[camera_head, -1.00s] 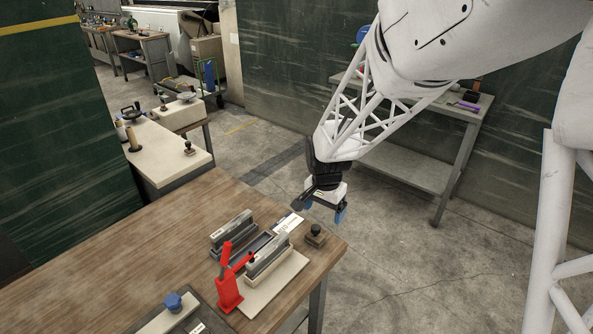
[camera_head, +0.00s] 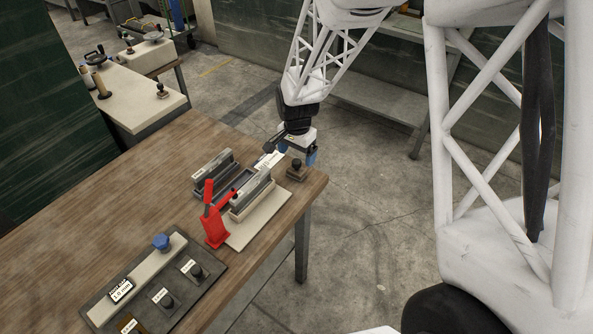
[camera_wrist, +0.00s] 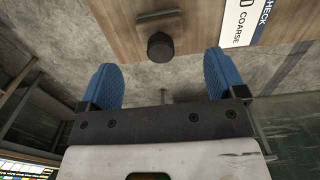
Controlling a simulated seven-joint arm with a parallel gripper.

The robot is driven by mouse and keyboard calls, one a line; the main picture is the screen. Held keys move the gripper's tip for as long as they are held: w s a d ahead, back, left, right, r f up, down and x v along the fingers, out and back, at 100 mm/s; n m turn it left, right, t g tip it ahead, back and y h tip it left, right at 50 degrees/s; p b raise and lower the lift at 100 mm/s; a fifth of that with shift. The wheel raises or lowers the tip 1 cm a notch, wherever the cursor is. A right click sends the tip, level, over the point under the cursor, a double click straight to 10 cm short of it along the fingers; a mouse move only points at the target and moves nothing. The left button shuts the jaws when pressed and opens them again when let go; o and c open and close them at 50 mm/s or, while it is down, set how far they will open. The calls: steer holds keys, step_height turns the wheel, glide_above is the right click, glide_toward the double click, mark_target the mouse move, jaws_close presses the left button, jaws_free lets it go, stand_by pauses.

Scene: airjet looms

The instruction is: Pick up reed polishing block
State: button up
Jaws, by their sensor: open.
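The reed polishing block, by its looks the small brown block with a black knob (camera_head: 297,172), sits at the right corner of the wooden table. In the wrist view its plate and dark round knob (camera_wrist: 160,47) lie ahead of the fingers, roughly centred between them. My gripper (camera_head: 292,153) is beside and above the block on its far side, at the table's edge. Its two blue fingers (camera_wrist: 163,82) are apart with nothing between them. I cannot tell the exact height gap to the knob.
A red lever press (camera_head: 216,229) and a clamp fixture (camera_head: 250,195) stand left of the block. A white card (camera_head: 268,160) lies close by, marked "COARSE" in the wrist view (camera_wrist: 240,22). A dark gauge tray (camera_head: 205,277) lies nearer. Past the table edge is open floor.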

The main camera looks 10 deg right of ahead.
mark_target(296, 161)
steer(key=shift+f, duration=0.55)
steer(key=shift+f, duration=2.6)
steer(key=c, duration=1.1)
steer(key=shift+r, duration=0.15)
